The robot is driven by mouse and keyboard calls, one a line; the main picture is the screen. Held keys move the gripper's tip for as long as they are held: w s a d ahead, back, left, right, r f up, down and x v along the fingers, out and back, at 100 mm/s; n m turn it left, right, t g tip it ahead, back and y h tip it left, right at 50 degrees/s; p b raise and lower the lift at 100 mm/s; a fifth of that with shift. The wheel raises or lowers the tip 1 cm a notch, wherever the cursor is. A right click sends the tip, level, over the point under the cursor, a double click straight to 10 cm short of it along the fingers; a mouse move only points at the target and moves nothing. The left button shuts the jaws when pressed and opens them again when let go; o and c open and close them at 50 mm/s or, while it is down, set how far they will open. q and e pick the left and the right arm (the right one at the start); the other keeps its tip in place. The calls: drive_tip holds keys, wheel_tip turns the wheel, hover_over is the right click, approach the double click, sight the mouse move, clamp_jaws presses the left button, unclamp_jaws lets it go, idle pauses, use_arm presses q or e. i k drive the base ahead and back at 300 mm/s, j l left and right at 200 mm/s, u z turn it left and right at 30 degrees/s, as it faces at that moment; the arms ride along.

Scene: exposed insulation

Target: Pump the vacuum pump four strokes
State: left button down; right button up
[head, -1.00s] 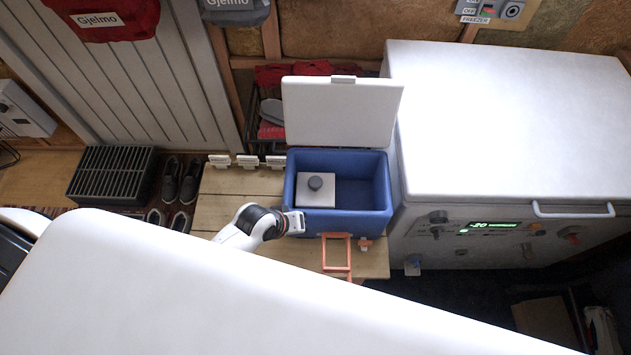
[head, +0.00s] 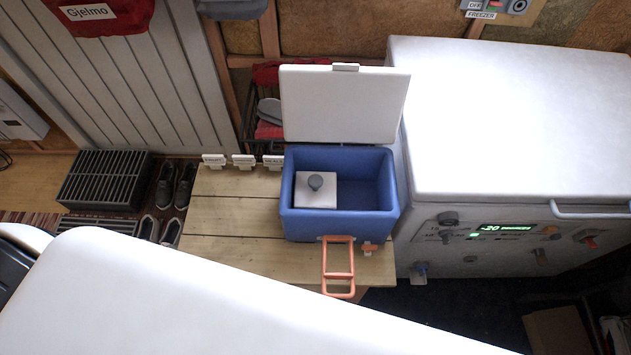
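A blue cooler box (head: 338,226) stands on a wooden bench, its white lid (head: 340,104) open and upright at the back. Inside it, at the left, is a white block (head: 325,199) with a round grey knob (head: 315,182) on top. This may be the vacuum pump; no label on it is readable. Neither of my grippers shows. Nothing touches the knob.
The wooden bench (head: 232,222) is clear left of the cooler, with several small labelled holders (head: 243,161) along its back edge. A white freezer (head: 510,120) stands close at the right. A grey slatted crate (head: 105,180) and shoes (head: 175,187) are at the left.

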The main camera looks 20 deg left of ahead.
sight(316, 181)
drive_tip(key=l+u, duration=0.15)
drive_tip(key=l, duration=0.25)
drive_tip(key=k+l+u, duration=0.1)
drive_tip(key=l, duration=0.25)
drive_tip(key=k+l+u, duration=0.15)
drive_tip(key=l, duration=0.25)
drive_tip(key=k+l+u, duration=0.15)
drive_tip(key=l, duration=0.2)
drive_tip(key=k+l+u, duration=0.15)
drive_tip(key=l, duration=0.2)
drive_tip(key=i, duration=0.05)
